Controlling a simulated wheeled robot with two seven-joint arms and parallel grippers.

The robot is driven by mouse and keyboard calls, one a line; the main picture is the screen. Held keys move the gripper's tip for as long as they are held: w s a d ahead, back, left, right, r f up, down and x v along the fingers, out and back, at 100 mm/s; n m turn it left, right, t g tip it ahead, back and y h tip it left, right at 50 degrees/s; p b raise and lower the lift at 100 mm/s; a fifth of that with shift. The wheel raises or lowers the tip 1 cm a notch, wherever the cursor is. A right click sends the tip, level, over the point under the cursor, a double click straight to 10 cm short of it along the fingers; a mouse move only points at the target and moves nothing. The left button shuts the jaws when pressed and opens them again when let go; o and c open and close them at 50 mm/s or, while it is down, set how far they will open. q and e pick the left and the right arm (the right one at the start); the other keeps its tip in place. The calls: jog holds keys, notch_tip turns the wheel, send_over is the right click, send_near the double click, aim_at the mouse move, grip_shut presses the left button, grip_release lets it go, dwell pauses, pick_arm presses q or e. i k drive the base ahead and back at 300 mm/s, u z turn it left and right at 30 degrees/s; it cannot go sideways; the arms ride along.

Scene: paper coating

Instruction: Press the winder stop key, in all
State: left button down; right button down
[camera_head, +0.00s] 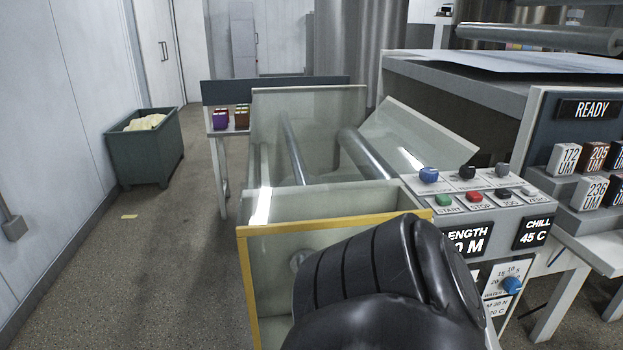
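The red stop key (473,196) sits on the sloped top of the grey control panel (545,186), with the label STOP below it. The green start key (442,200) is to its left. A black key (503,194) labelled JOG and a grey key (528,191) are to its right. A black, rounded part of my arm fills the lower middle, in front of the panel's left side and apart from the stop key in the picture. No fingertips of either gripper show.
A clear-walled machine housing with a yellow edge (245,290) and rollers (362,160) stands left of the panel. Knobs (428,175) line the panel's back. A rack of labelled blocks (564,158) is at right. A green bin (146,158) stands on open floor at left.

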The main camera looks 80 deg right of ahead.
aim_at(474, 197)
jog(key=u, duration=0.45)
jog(key=k, duration=1.7)
jog(key=z, duration=1.6)
